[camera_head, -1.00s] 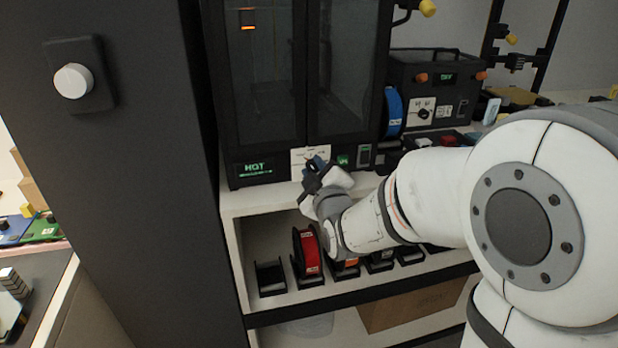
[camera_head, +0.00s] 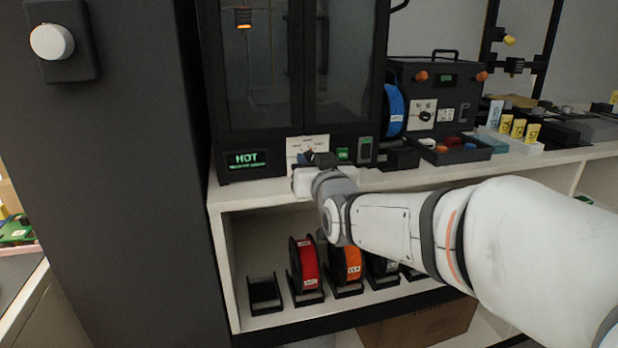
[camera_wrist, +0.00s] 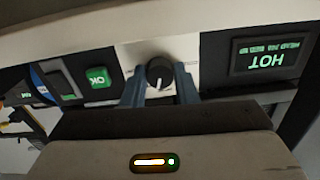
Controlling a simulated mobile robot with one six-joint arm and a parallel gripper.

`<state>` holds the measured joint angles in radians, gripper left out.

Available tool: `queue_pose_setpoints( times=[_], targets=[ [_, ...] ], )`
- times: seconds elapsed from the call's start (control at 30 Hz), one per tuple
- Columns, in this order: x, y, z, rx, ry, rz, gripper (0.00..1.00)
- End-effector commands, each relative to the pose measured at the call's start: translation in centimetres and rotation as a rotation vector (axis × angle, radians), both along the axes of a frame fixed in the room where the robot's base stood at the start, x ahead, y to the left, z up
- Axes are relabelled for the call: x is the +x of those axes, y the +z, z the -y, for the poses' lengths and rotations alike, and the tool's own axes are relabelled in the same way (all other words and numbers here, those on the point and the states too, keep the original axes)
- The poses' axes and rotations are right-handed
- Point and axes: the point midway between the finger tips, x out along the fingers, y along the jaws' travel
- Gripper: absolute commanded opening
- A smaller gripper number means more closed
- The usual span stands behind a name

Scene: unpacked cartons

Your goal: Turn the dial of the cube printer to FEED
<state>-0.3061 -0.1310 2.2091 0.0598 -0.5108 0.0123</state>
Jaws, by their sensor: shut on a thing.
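The cube printer (camera_head: 212,110) is a tall black cabinet with glass doors on the white bench; its green display (camera_head: 246,159) reads HOT. A white label plate (camera_head: 321,141) on its lower front surrounds the dial, which my gripper (camera_head: 311,157) mostly hides in the head view. In the wrist view, turned upside down, the round black dial (camera_wrist: 160,69) sits between the two blue-grey fingers of my gripper (camera_wrist: 160,84), shut on its sides. Its white pointer line points down in that picture, toward the printer's top. The label words are too small to read.
A green OK button (camera_wrist: 98,82) and a dark switch (camera_head: 365,150) are beside the dial. Filament spools, red (camera_head: 308,264) and orange (camera_head: 347,262), stand on the shelf below. Another black machine (camera_head: 437,90) and a parts tray (camera_head: 455,148) stand to the right.

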Motion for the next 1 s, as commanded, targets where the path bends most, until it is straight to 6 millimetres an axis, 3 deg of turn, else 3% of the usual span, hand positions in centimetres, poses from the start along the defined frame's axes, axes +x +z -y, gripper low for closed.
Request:
queue_pose_setpoints(
  times=[0.03,0.5,1.0],
  targets=[
    [-0.03,-1.15,-0.01,0.038,0.000,-0.023,0.04],
    [-0.04,-0.92,-0.14,0.354,0.001,-0.115,0.04],
    [-0.05,-0.67,-0.27,0.438,0.003,-0.142,0.04]
  ],
)
